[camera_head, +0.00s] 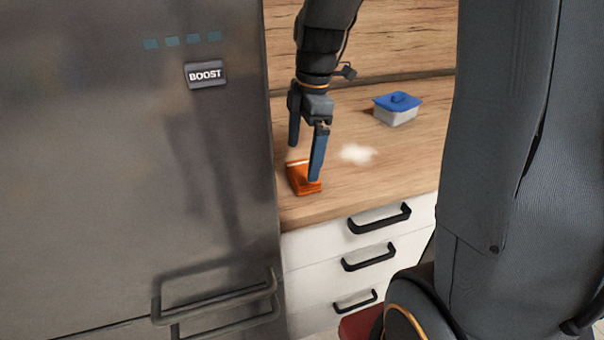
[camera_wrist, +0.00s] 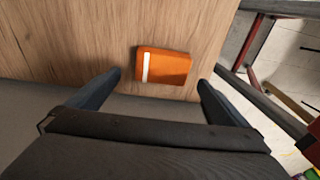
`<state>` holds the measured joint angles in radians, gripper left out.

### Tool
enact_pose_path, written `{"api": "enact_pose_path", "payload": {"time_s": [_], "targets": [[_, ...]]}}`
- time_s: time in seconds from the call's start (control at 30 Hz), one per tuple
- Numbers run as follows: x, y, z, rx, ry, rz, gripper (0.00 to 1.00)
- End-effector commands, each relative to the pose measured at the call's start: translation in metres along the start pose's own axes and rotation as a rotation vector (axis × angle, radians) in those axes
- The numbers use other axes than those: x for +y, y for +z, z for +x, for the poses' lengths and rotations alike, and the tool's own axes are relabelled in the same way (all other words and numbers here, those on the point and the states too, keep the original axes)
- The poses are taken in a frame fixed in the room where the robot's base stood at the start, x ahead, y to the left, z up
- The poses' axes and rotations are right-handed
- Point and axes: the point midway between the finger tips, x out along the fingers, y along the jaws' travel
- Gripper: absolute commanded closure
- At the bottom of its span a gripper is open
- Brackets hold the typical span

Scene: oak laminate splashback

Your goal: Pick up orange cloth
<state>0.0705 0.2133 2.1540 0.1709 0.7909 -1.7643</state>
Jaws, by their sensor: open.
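The orange cloth (camera_head: 299,179) lies folded on the wooden counter near its front edge, close to the fridge. It has a white stripe near one end. In the wrist view the cloth (camera_wrist: 168,67) lies ahead of the fingertips and between their lines, with bare wood around it. My gripper (camera_head: 305,162) is open above the cloth, pointing down; one finger covers part of the cloth in the head view. In the wrist view my gripper (camera_wrist: 160,80) shows both fingers apart with nothing between them. I cannot tell the exact height of the fingertips above the cloth.
A steel fridge (camera_head: 130,170) stands directly left of the counter (camera_head: 400,160). A white spill or patch (camera_head: 357,153) lies right of the cloth. White drawers with black handles (camera_head: 380,218) are below.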

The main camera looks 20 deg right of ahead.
Motion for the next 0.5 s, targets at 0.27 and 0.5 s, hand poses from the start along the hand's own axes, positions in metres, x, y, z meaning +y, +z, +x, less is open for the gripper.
{"api": "enact_pose_path", "payload": {"time_s": [0.27, 0.5], "targets": [[-0.004, 0.006, 0.035, -0.001, -0.003, 0.001, 0.0], [-0.004, 0.006, 0.051, -0.001, 0.0, 0.002, 0.0]]}}
